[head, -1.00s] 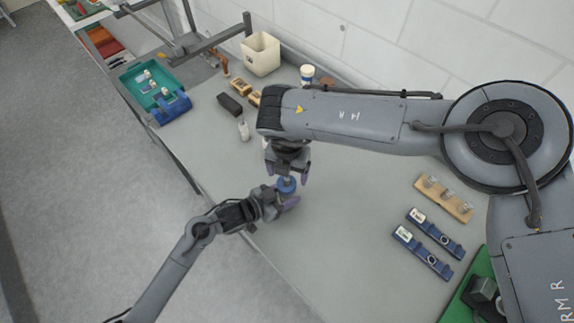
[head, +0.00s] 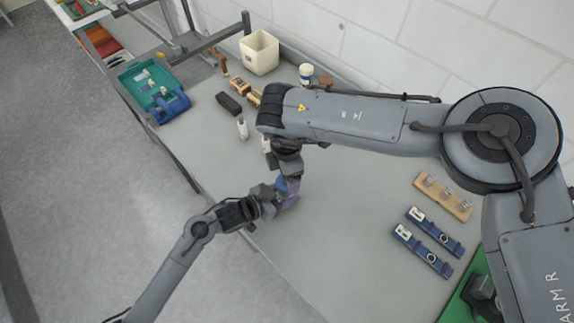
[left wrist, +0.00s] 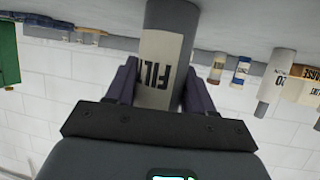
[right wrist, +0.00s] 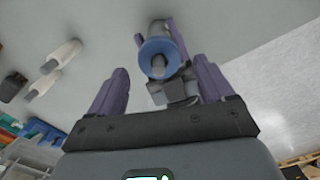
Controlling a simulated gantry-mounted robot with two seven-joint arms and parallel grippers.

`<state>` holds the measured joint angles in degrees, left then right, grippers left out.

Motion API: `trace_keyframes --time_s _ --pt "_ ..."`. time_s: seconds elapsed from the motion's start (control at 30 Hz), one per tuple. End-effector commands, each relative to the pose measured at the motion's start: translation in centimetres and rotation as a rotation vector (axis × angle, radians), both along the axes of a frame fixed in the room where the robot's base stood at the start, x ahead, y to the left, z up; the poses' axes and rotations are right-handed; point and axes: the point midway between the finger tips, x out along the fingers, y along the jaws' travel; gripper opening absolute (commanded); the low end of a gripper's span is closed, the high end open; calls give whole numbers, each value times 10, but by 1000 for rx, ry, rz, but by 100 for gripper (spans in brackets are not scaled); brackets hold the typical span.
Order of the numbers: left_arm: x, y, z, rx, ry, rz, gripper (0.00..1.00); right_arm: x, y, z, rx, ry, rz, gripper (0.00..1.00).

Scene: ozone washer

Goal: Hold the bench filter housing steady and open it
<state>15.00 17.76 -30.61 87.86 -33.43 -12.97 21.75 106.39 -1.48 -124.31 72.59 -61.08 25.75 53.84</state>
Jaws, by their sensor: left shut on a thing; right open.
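The filter housing is a grey cylinder (left wrist: 172,14) with a pale label reading "FILT" in the left wrist view. Its blue cap (right wrist: 158,50), with a grey knob in the middle, shows in the right wrist view. My left gripper (left wrist: 160,72) is shut around the housing's body, one purple finger on each side. My right gripper (right wrist: 160,82) is open above the cap, its fingers spread wide and apart from it. In the head view my right gripper (head: 288,186) hides most of the housing, close by my left gripper (head: 280,200).
Small white bottles (head: 242,128), a dark block (head: 229,103) and a cream bin (head: 259,53) stand farther back. Blue strap-like holders (head: 428,251) and a wooden rack (head: 443,196) lie to the right. The bench's front edge is close to the housing.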

Motion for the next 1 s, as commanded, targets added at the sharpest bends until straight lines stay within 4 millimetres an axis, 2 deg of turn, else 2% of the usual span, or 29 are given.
trace_keyframes --time_s 0.1,0.3,0.7,0.77,1.0 --pt "0 1 -2 3 3 1 0 0 0 -16 -1 1 0 81" --pt "0 1 -1 3 3 1 0 0 0 -34 -1 0 2 81" --pt "0 1 -1 2 2 1 0 0 0 -39 0 -1 2 81" --pt "0 1 -1 2 2 1 0 0 0 -39 0 -1 2 74" --pt "0 1 -1 2 2 1 0 0 0 -39 0 0 2 37"
